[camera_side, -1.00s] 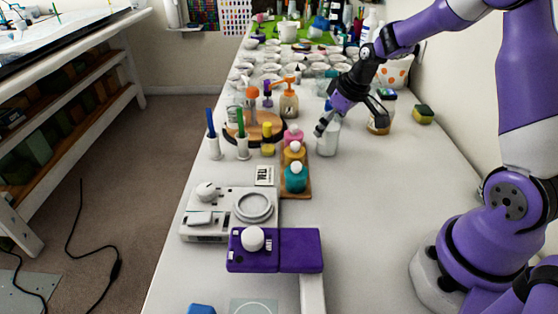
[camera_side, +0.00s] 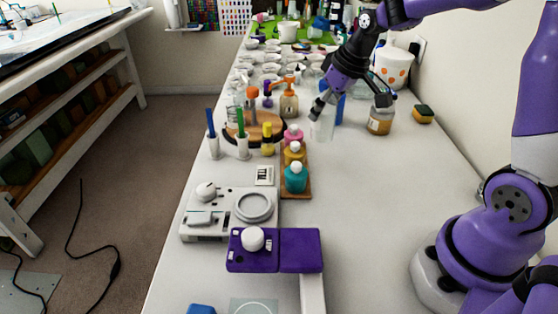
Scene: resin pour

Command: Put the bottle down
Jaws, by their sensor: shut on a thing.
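A pale, whitish bottle (camera_side: 321,128) is upright below my gripper, to the right of the wooden strip with coloured bottles. My gripper (camera_side: 320,108) comes down from the upper right and is shut on the upper part of the bottle, hiding its top. The bottle is faint against the white table (camera_side: 390,200). I cannot tell whether its base touches the table.
A wooden strip (camera_side: 303,188) holds pink, yellow and teal bottles close by on the left. A brown jar (camera_side: 380,120), a blue object (camera_side: 339,108) and a sponge (camera_side: 423,114) stand to the right. The table's right front is clear.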

